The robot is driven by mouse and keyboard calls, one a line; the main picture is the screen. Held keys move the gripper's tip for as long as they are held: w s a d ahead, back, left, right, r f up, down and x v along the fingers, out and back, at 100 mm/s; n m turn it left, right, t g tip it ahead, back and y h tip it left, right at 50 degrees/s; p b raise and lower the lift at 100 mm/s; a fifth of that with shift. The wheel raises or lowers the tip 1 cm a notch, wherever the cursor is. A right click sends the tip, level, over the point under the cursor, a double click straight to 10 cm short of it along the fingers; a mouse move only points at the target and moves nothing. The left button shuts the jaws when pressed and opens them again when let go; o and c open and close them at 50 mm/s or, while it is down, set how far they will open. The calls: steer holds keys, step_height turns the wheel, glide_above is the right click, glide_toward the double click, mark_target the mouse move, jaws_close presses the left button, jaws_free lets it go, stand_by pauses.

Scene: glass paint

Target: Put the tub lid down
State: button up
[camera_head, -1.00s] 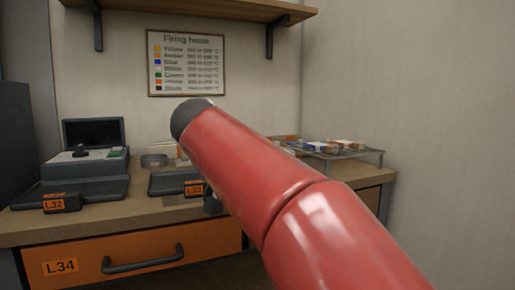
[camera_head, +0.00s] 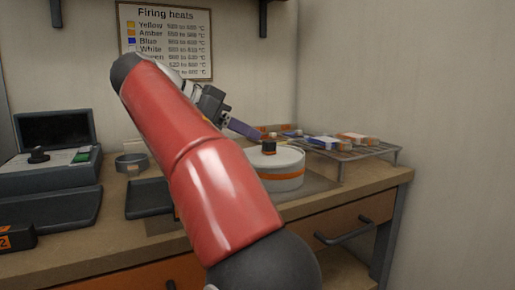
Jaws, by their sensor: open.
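A round white tub (camera_head: 280,182) with an orange band stands on the workbench, right of my arm. Its flat white top, which looks like the tub lid (camera_head: 289,157), carries a small dark and orange knob (camera_head: 268,147). I cannot make out a seam between lid and tub. My gripper (camera_head: 247,130) is open, up and left of the knob, partly hidden behind my red arm. A bluish-purple finger points toward the knob. I see nothing held in it. My arm hides the tub's left edge.
A wire rack (camera_head: 350,152) with several coloured blocks stands behind and right of the tub. A dark tray (camera_head: 150,198), a grey ring (camera_head: 131,163) and a device with a dark screen (camera_head: 55,130) are at left. The wall closes the right side.

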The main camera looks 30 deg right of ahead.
mark_target(269, 141)
steer(key=shift+w+d+f, duration=0.1)
steer(key=shift+w+d, duration=0.05)
steer(key=shift+w, duration=0.15)
steer(key=b+x, duration=0.1)
steer(key=x, duration=0.6)
steer(key=shift+d+b, duration=0.25)
steer(key=shift+b, duration=0.05)
jaws_close()
